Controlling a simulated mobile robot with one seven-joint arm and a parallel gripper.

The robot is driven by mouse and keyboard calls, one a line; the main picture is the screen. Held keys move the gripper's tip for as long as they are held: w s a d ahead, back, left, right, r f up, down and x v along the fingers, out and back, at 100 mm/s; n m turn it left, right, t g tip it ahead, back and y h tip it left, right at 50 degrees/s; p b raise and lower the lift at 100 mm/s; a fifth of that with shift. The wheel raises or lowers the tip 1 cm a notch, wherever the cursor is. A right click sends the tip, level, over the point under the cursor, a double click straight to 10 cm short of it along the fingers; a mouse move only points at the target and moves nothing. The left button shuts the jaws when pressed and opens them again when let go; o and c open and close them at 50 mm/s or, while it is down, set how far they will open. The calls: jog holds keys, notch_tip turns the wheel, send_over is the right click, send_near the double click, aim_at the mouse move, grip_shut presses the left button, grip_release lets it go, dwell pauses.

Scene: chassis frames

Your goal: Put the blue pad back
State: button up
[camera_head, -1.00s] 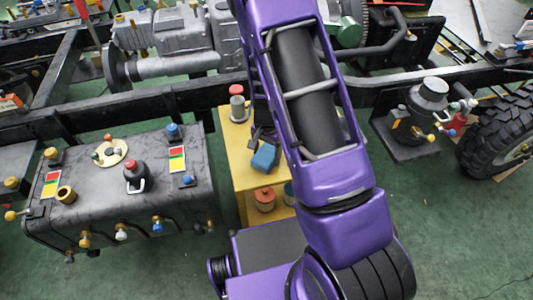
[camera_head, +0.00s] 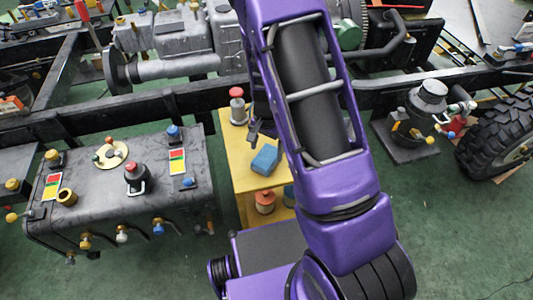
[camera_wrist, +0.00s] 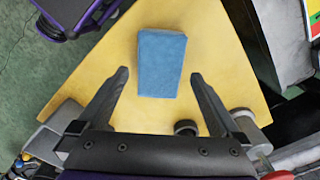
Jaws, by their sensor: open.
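The blue pad (camera_head: 265,159) is a small block lying on top of the yellow stand (camera_head: 243,146). In the wrist view the blue pad (camera_wrist: 161,63) lies flat on the yellow top (camera_wrist: 215,50), just beyond the fingertips. My gripper (camera_wrist: 158,78) is open and empty, with a dark finger to each side of the pad's near end and neither seen touching it. In the head view my gripper (camera_head: 254,130) is mostly hidden by my purple arm, just behind the pad.
A red-capped container (camera_head: 237,106) stands on the stand's far end; an orange-red one (camera_head: 265,201) sits on a lower level. A dark tank (camera_head: 100,200) with knobs is left of the stand. A black chassis rail (camera_head: 180,105) runs behind.

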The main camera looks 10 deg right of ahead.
aim_at(266, 155)
notch_tip(266, 155, up, 8)
jog(key=shift+r+p, duration=0.2)
jog(key=shift+p, duration=0.25)
